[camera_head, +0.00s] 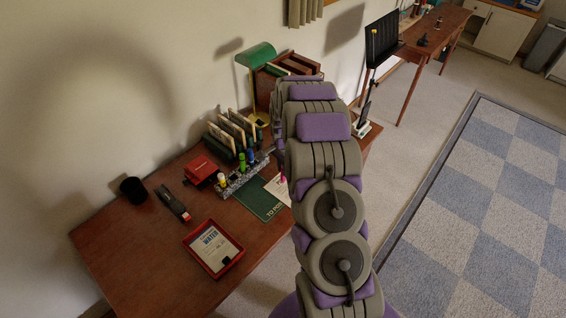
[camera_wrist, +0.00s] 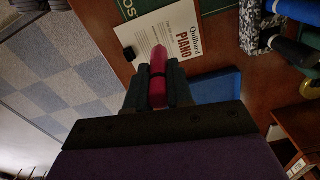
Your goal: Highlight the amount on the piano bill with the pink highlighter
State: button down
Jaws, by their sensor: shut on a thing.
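The pink highlighter (camera_wrist: 157,75) is upright-looking between the dark fingers of my gripper (camera_wrist: 157,92), its pink tip end pointing toward the bill. The printed amount is too small to make out. In the head view my arm hides much of the bill (camera_head: 280,188) and most of the gripper, with some pink (camera_head: 283,178) showing beside it.
A green "TO PO…" mat (camera_head: 256,201) lies by the bill. A speckled holder (camera_head: 232,187) with several highlighters stands left of it. A red tray (camera_head: 187,243) holds a water bill. A blue flat object (camera_wrist: 217,88) and a small black block (camera_wrist: 129,54) are near the gripper.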

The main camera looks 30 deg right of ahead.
jog(key=shift+d+r, duration=0.15)
jog(key=shift+r, duration=0.75)
jog(key=shift+d+r+p, duration=0.3)
jog(key=shift+r+p, duration=0.05)
jog(key=shift+a, duration=0.2)
